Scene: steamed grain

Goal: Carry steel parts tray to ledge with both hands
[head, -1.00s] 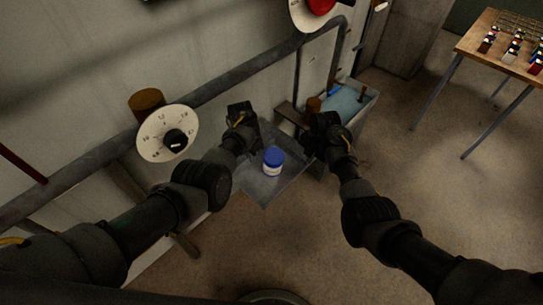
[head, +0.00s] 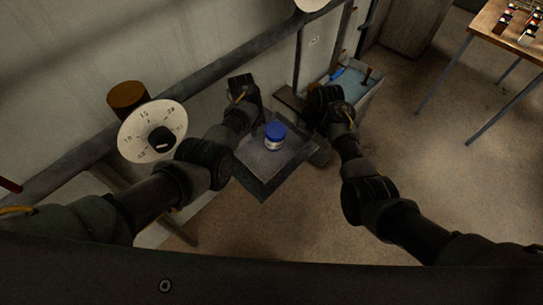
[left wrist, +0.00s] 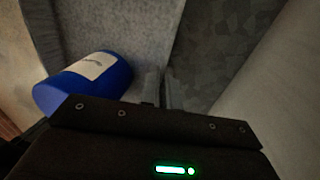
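The steel parts tray (head: 262,166) is a flat grey square tray in the middle of the head view, beside the wall. A white jar with a blue lid (head: 275,134) stands upright on it. My left gripper (head: 251,112) is at the tray's left side. In the left wrist view its fingers (left wrist: 163,90) are close together at the tray's edge (left wrist: 178,45), with the blue jar (left wrist: 90,82) lying across the picture's left. My right gripper (head: 317,120) is at the tray's right side; its fingertips are hidden behind its body. I cannot clearly pick out the ledge.
A grey pipe (head: 215,75) runs along the wall above the tray. A white dial (head: 152,131) and a brown cylinder (head: 127,96) are at the left. A blue-topped tub (head: 357,88) stands behind my right gripper. A wooden table (head: 497,25) is far right; floor between is clear.

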